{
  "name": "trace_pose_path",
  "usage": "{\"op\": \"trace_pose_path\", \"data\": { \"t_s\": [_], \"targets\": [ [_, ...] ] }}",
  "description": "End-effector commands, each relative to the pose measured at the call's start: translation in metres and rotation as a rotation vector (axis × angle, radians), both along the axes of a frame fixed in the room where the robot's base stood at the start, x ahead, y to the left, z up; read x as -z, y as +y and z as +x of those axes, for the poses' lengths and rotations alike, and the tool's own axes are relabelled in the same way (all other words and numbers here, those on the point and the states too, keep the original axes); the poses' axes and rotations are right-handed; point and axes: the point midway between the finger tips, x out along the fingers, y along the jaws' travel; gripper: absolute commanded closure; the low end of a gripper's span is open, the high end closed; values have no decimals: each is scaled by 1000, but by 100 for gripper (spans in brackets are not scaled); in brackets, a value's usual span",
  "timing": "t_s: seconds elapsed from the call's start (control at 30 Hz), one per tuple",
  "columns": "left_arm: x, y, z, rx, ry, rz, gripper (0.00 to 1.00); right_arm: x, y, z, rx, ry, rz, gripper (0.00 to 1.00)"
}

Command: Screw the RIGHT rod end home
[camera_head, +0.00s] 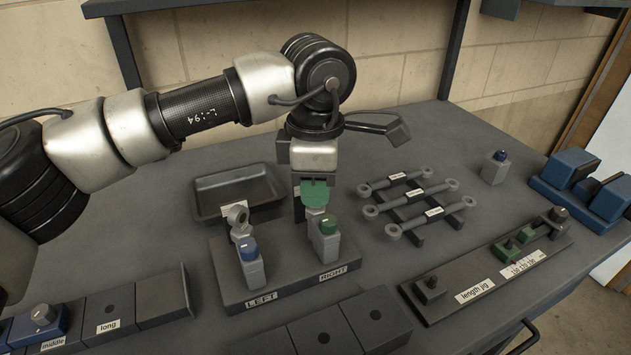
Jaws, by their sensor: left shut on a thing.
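A dark fixture (290,291) labelled LEFT and RIGHT stands on the bench. My left gripper (314,199) points down just behind that block, shut on the right rod end. The rod end is mostly hidden by the fingers and a green piece in front of them; I cannot tell how deep its thread sits. My right gripper is out of view.
A dark empty tray (238,193) lies behind the fixture. Several labelled rods (408,197) rest on a rack to the right. Dark blocks (107,307) line the front left.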

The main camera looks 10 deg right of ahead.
Motion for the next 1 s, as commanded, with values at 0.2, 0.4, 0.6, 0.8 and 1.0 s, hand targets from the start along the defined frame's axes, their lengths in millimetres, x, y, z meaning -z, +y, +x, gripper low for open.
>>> {"op": "trace_pose_path", "data": {
  "t_s": [0.2, 0.4, 0.6, 0.8, 1.0],
  "targets": [
    [-3, 0, 1, 36, -3, -3, 100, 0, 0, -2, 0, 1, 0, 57],
    [-2, 0, 1, 184, -3, -3, 75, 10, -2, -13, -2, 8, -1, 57],
    [-1, 0, 0, 183, -2, -2, 56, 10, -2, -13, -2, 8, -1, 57],
    [-1, 0, 0, 182, -1, 0, 56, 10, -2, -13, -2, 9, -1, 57],
    [-23, 0, 1, 181, -5, -2, 56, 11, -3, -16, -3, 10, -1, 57]
  ]
}}
